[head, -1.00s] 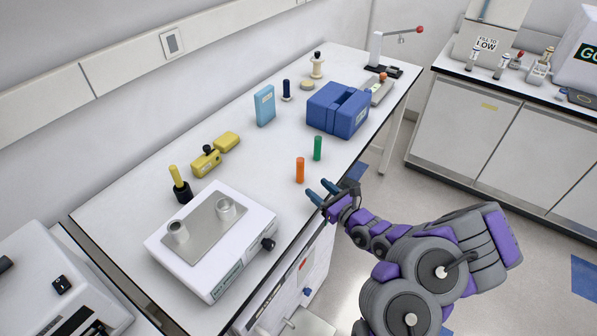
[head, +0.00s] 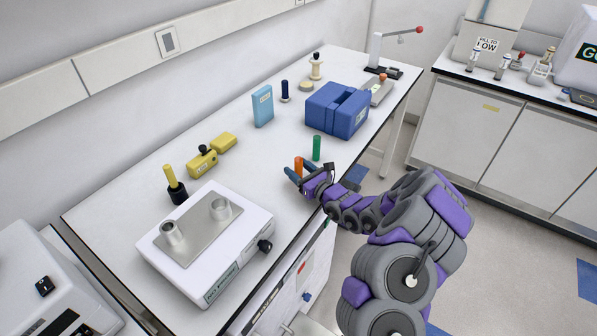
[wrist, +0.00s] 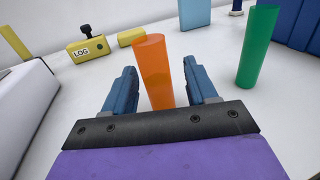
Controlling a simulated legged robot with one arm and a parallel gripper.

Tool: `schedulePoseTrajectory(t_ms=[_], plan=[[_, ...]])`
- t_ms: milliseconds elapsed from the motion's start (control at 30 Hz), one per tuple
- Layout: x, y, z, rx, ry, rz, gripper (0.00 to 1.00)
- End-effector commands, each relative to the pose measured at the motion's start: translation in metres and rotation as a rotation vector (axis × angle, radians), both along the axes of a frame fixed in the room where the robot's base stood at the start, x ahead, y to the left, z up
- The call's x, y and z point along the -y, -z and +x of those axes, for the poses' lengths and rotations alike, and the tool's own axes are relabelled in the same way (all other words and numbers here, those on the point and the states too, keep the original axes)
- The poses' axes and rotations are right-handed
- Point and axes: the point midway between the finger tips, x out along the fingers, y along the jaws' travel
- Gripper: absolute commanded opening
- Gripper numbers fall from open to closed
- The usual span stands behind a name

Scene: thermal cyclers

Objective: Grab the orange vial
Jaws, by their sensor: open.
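The orange vial (head: 298,164) stands upright on the white bench near its front edge. In the wrist view the orange vial (wrist: 153,68) rises between the two blue fingers, with a gap on each side. My gripper (head: 294,176) is open, its fingers on either side of the vial's lower part. It also shows in the wrist view (wrist: 160,80). The vial's base is partly hidden behind my gripper in both views.
A green vial (head: 317,148) stands just right of the orange one, also in the wrist view (wrist: 258,48). A blue box (head: 325,112) is behind it. A white device (head: 215,270) with two metal cups stands at the left. Yellow items (head: 203,162) lie farther back.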

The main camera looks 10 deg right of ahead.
Motion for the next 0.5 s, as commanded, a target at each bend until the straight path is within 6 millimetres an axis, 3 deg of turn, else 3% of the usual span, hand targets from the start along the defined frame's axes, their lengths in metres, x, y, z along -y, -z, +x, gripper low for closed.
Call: schedulePoseTrajectory(t_ms=[200,500], plan=[[-0.0006,-0.0006,0.0005,0.0,0.0,0.001,0.57],[-0.0007,-0.0005,0.0004,0.0,0.0,0.001,0.28]])
